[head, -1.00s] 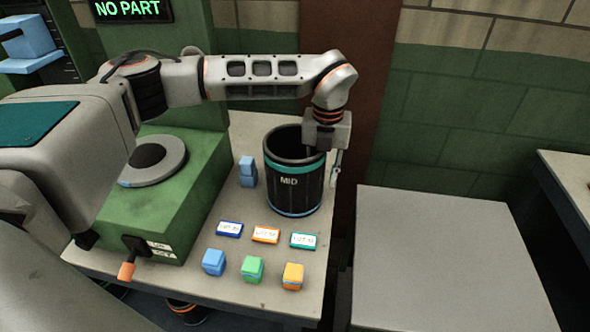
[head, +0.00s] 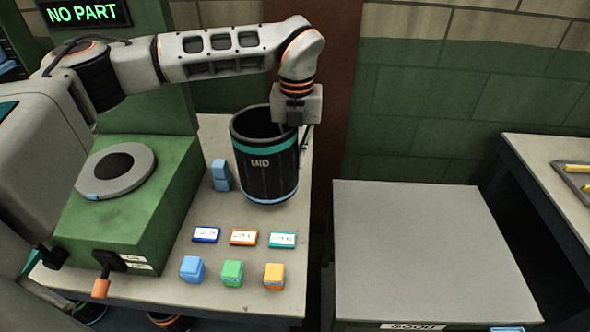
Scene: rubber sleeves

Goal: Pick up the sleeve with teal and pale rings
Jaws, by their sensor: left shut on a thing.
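The sleeve (head: 262,178) is a wide black open-topped cylinder marked MID. It has a teal ring near the top and a thin pale-blue ring at the bottom. My left gripper (head: 297,131) is shut on the right side of its rim, with one finger inside the wall and one outside. The sleeve looks upright or slightly tilted, and seems a little above the table. Its underside and the inner fingertip are hidden. My right gripper is not in view.
Blue, green and orange blocks (head: 232,273) and several cards (head: 244,237) lie in front. A blue block (head: 220,176) stands left of the sleeve, beside a green machine (head: 125,210). A bare grey surface (head: 415,240) lies to the right. A green-and-tan wall (head: 440,110) is behind.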

